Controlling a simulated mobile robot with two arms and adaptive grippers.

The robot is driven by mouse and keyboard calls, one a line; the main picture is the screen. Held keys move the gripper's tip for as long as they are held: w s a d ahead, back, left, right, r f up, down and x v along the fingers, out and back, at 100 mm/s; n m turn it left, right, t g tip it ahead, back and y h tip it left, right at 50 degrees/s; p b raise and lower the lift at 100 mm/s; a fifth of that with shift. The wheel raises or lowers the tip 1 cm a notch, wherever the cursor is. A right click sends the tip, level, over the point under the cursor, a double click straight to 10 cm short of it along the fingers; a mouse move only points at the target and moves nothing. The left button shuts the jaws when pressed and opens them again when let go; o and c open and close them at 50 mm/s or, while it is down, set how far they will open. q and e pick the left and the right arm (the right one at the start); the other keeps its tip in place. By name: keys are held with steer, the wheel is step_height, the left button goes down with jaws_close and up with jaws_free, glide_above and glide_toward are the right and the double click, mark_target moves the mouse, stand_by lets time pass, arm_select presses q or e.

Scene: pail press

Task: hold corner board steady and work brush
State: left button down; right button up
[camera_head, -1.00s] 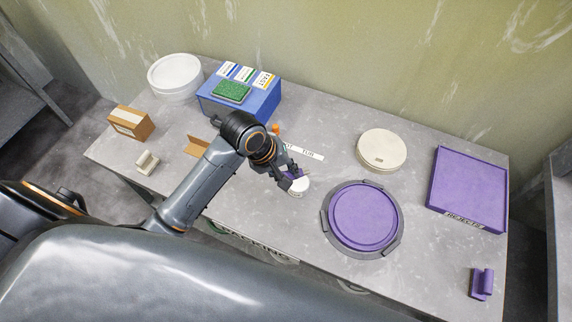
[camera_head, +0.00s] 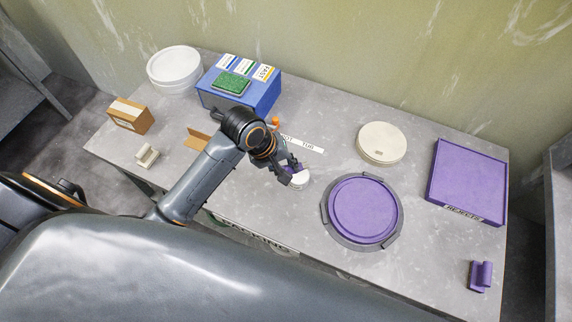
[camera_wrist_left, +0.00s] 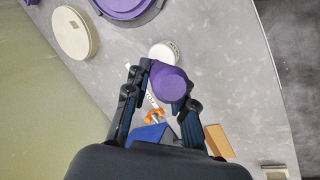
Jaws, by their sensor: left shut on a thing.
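My left gripper (camera_head: 291,176) is shut on a purple rounded piece (camera_wrist_left: 168,82), which fills the space between its fingers in the left wrist view. A small white tub (camera_head: 300,181) stands right by the fingertips; it also shows just beyond the purple piece in the left wrist view (camera_wrist_left: 163,52). Whether the two touch, I cannot tell. A brown angled piece, perhaps the corner board (camera_head: 199,139), lies on the table left of my forearm, partly hidden by it; it shows in the left wrist view (camera_wrist_left: 219,141). I cannot make out a brush. My right gripper is not in view.
A purple lid in a dark ring (camera_head: 362,210), a cream round lid (camera_head: 381,143) and a purple tray (camera_head: 467,181) lie to the right. A blue box (camera_head: 262,97), white pail (camera_head: 175,70) and brown carton (camera_head: 131,115) stand behind and left. An orange piece (camera_wrist_left: 154,117) is near my gripper.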

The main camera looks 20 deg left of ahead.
arm_select(q)
steer(key=shift+f, duration=0.15)
steer(key=shift+f, duration=0.35)
stand_by(0.3)
stand_by(0.5)
steer(key=shift+s+f, duration=0.1)
steer(key=shift+f, duration=0.05)
stand_by(0.6)
steer(key=shift+r, duration=3.55)
